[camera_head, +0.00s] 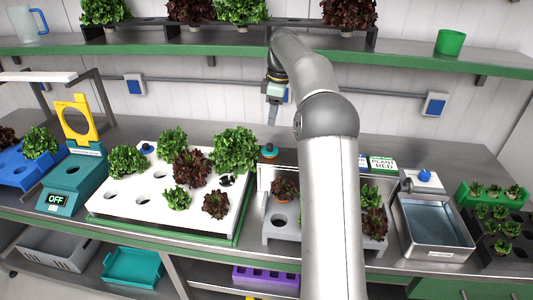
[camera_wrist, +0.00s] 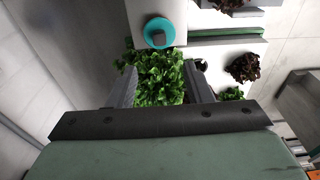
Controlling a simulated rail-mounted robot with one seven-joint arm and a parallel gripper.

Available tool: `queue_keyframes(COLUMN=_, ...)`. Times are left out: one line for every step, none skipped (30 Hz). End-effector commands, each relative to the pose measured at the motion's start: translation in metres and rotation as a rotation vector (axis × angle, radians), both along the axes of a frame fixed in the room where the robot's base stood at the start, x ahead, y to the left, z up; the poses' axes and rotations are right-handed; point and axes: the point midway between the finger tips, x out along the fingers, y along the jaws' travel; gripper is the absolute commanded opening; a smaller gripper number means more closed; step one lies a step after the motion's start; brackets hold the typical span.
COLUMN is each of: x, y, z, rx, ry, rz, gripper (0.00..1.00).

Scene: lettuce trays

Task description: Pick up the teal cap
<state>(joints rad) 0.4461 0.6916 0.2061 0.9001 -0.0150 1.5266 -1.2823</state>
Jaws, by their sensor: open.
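The teal cap (camera_head: 268,153) is a small round disc with a knob on top. In the head view it sits between the white lettuce tray and the grey tray, toward the back of the bench. In the wrist view the teal cap (camera_wrist: 153,25) lies beyond my fingertips, near the top edge, with a grey knob. My gripper (camera_head: 272,118) hangs above and behind the cap with its fingers down. In the wrist view my gripper (camera_wrist: 162,80) is open, and green lettuce (camera_wrist: 160,75) shows between and beyond the fingers. The cap is outside the fingers.
The white tray (camera_head: 130,205) holds several lettuces and a blue-topped knob. The grey tray (camera_head: 275,228) is partly hidden by my arm. A steel water basin (camera_head: 435,240) stands right, a teal scale (camera_head: 75,180) left. The green-edged shelf (camera_head: 180,47) runs overhead.

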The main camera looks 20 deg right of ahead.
Motion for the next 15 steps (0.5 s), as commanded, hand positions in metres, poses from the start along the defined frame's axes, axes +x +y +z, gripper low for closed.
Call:
queue_keyframes(x=0.000, y=0.001, z=-0.012, rx=0.001, ry=0.003, rz=0.000, gripper=0.46)
queue_keyframes(x=0.000, y=0.002, z=-0.018, rx=0.001, ry=0.004, rz=0.000, gripper=0.46)
queue_keyframes(x=0.001, y=0.003, z=-0.026, rx=0.001, ry=0.003, rz=0.000, gripper=0.46)
queue_keyframes(x=0.001, y=0.003, z=-0.031, rx=0.001, ry=0.003, rz=0.000, gripper=0.46)
queue_keyframes(x=0.001, y=0.004, z=-0.036, rx=0.001, ry=0.003, rz=0.000, gripper=0.46)
queue_keyframes(x=0.002, y=0.004, z=-0.041, rx=0.000, ry=0.002, rz=0.000, gripper=0.46)
queue_keyframes(x=0.003, y=0.005, z=-0.045, rx=0.001, ry=0.001, rz=0.000, gripper=0.46)
queue_keyframes(x=0.003, y=0.005, z=-0.048, rx=0.001, ry=0.002, rz=0.000, gripper=0.46)
queue_keyframes(x=0.003, y=0.005, z=-0.051, rx=0.000, ry=0.001, rz=0.001, gripper=0.46)
queue_keyframes(x=0.003, y=0.006, z=-0.053, rx=0.000, ry=0.000, rz=0.001, gripper=0.46)
queue_keyframes(x=0.003, y=0.006, z=-0.055, rx=0.000, ry=0.000, rz=0.001, gripper=0.46)
queue_keyframes(x=0.003, y=0.006, z=-0.056, rx=0.000, ry=0.000, rz=0.001, gripper=0.46)
queue_keyframes(x=0.003, y=0.006, z=-0.058, rx=0.001, ry=0.001, rz=0.000, gripper=0.46)
queue_keyframes(x=0.003, y=0.006, z=-0.060, rx=0.000, ry=0.002, rz=0.000, gripper=0.46)
queue_keyframes(x=0.003, y=0.005, z=-0.064, rx=0.000, ry=0.001, rz=0.000, gripper=0.46)
